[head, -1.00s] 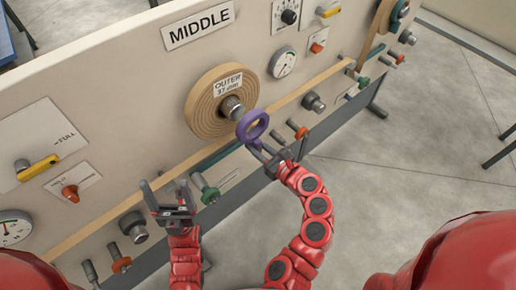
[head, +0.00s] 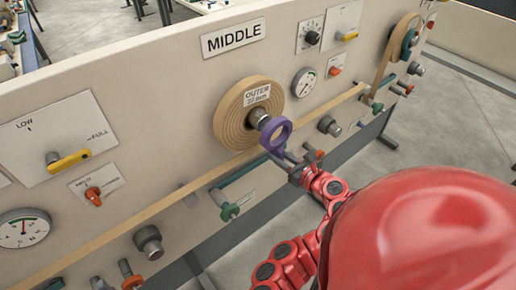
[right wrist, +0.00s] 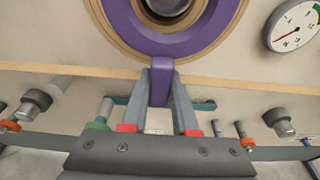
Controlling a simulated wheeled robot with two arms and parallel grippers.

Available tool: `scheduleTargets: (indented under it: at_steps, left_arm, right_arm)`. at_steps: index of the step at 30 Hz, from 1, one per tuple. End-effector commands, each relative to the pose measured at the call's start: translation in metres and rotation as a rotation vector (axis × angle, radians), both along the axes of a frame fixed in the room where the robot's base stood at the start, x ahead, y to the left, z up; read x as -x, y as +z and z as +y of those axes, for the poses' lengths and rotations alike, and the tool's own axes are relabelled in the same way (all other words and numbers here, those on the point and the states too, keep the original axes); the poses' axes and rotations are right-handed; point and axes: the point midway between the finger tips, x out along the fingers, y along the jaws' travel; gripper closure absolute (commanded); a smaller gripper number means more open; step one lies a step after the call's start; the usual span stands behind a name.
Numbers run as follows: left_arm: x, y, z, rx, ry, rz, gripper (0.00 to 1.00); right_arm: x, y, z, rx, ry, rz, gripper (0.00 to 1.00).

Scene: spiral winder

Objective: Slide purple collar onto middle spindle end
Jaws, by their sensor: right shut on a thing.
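The purple collar (head: 287,127) is a ring with a tab, just in front of the middle spindle end (head: 259,118). In the right wrist view the collar (right wrist: 122,22) fills the top, and the grey spindle end (right wrist: 168,5) shows through its hole. I cannot tell whether the ring touches the spindle tip. My right gripper (head: 290,165) is shut on the collar's tab; its fingers also show in the right wrist view (right wrist: 160,90). A tan wound roll (head: 232,122) labelled OUTER surrounds the spindle on the panel. My left gripper is not in view.
The MIDDLE sign (head: 234,38) is above the roll. A gauge (head: 304,83), knobs and a green-ended peg (head: 229,211) stick out of the panel nearby. A tan strip (head: 330,100) runs across the panel. Open floor (head: 450,130) lies to the right.

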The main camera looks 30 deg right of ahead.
Motion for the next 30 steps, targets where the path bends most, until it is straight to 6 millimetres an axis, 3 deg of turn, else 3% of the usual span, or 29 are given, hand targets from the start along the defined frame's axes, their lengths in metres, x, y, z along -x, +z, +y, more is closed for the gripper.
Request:
scheduleTargets:
  at_steps: [30]
  left_arm:
    - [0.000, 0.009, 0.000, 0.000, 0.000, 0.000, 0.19]
  right_arm:
    - [-0.080, 0.002, 0.007, 0.002, 0.004, -0.001, 1.00]
